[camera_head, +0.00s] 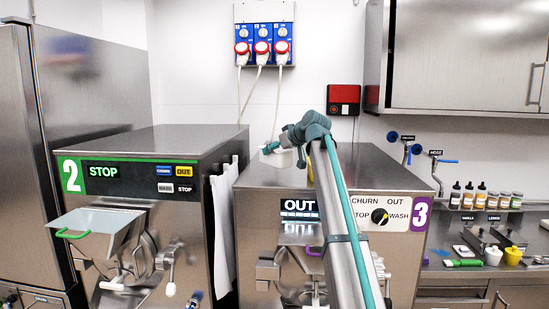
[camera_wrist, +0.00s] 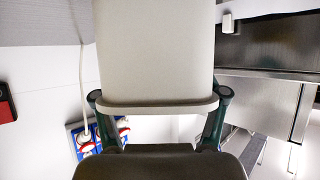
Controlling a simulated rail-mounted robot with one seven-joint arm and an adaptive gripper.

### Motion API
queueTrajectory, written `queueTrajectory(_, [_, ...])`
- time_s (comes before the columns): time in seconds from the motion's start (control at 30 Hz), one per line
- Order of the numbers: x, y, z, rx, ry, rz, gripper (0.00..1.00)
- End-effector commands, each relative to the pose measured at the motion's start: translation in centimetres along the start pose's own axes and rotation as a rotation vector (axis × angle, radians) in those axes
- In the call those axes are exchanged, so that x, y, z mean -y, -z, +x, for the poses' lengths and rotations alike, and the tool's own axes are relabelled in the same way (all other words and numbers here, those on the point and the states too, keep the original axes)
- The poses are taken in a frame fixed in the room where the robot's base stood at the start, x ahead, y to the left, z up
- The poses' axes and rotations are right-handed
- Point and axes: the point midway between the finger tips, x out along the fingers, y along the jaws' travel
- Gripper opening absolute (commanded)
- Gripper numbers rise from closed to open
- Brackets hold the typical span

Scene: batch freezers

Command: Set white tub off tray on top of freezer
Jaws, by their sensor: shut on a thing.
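A white tub (camera_head: 279,158) is in my gripper (camera_head: 268,149), over the left part of the top of freezer 3 (camera_head: 240,175). I cannot tell from the head view whether its base touches the freezer top. In the wrist view the white tub (camera_wrist: 155,45) fills the middle, its rim between the two fingers of my gripper (camera_wrist: 160,98), which are shut on it. The inside of the tub is hidden. My arm hides part of the freezer's front and top.
Freezer 2 (camera_head: 130,145) stands to the left, a white cloth (camera_head: 224,215) hanging in the gap. Blue switch boxes (camera_head: 263,45) with cables are on the wall behind. On the right counter are a white pot (camera_head: 493,256), a yellow pot (camera_head: 514,256) and several bottles (camera_head: 468,195).

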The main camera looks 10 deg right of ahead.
Motion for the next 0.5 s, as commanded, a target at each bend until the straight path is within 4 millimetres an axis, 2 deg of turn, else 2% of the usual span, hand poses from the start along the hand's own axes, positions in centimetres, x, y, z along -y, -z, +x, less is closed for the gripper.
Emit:
queueTrajectory(0.13, [0.2,-0.3,1.2,0.000,0.001,0.000,0.26])
queueTrajectory(0.33, [0.2,-2.8,2.2,-0.001,0.000,0.001,0.26])
queueTrajectory(0.5, [0.1,-3.0,2.5,-0.002,0.000,0.000,0.26])
